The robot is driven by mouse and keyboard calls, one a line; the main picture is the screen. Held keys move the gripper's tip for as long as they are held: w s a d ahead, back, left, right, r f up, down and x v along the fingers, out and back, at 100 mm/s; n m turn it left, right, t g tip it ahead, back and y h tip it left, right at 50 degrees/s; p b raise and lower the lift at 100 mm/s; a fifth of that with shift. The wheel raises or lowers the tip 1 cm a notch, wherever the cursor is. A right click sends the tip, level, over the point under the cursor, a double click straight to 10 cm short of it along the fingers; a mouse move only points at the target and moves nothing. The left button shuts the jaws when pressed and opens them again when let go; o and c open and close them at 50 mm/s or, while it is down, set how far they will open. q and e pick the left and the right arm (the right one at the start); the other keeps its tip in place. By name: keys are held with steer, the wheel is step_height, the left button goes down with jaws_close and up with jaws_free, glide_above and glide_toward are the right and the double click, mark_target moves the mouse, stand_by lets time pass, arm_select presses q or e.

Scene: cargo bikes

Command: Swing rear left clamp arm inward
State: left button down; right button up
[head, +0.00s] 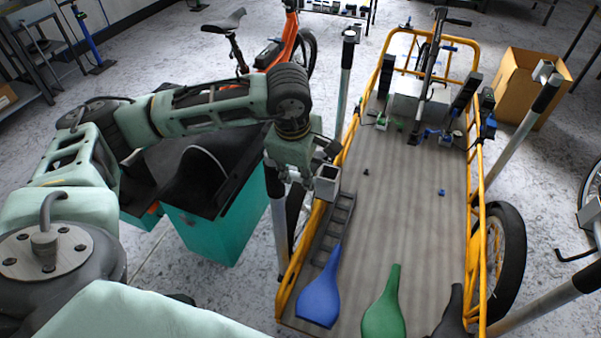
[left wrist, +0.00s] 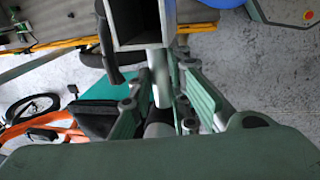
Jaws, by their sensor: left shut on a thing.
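The rear left clamp arm (head: 327,184) is a grey square tube with an open end. It sits at the top of a grey post (head: 279,225) beside the left rail of the cargo bike (head: 400,190). Its open end points over the bike's bed. My left gripper (head: 305,172) comes down from above and is shut on the clamp arm near the post. In the left wrist view the square tube end (left wrist: 140,22) shows large at the top, with my left gripper's fingers (left wrist: 160,95) below it, partly hiding the hold. My right gripper is not in view.
A blue bottle-like piece (head: 319,295), a green one (head: 385,305) and a black ladder-like piece (head: 334,228) lie on the bed. A teal box (head: 222,225) stands left of the bike. Other posts (head: 345,85) stand around it. A cardboard box (head: 520,80) is at the far right.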

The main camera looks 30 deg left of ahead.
arm_select(q)
steer(key=shift+r, duration=0.1)
steer(key=c, duration=1.9)
jaws_free()
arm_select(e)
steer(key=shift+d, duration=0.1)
arm_select(q)
steer(key=r, duration=0.4)
steer(key=s+r, duration=0.1)
steer(key=r, duration=0.3)
steer(key=s+r, duration=0.1)
steer(key=r, duration=0.2)
steer(key=shift+s+d+r, duration=0.25)
steer(key=shift+r, duration=0.15)
steer(key=shift+f, duration=0.1)
